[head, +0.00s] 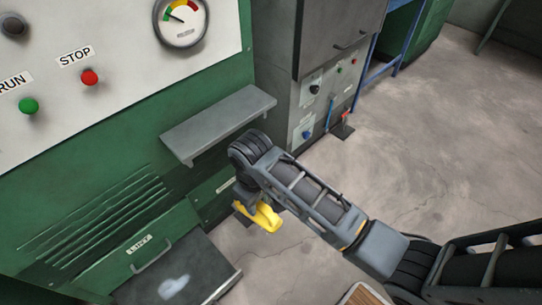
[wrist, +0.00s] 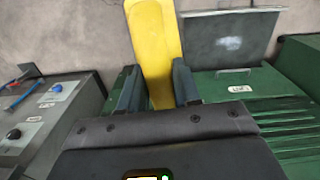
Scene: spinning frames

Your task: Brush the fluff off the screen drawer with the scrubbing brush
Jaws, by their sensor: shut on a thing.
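The scrubbing brush (head: 263,217) is yellow and hangs below the end of my arm in the head view. In the wrist view the yellow brush (wrist: 153,40) stands between the two fingers of my gripper (wrist: 157,88), which is shut on it. Its bristles cannot be made out. The screen drawer (head: 203,267) is a dark flat panel pulled out low on the green machine, lower left of the brush. A pale patch of fluff (head: 173,287) lies on it. The drawer (wrist: 210,24) and fluff (wrist: 229,43) also show right of the brush in the wrist view. The brush is apart from the drawer.
A grey shelf (head: 218,122) juts from the green machine above the drawer, close to my arm. The drawer has a handle (head: 150,254). A grey cabinet (head: 315,95) stands further back. The concrete floor (head: 440,130) to the right is open.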

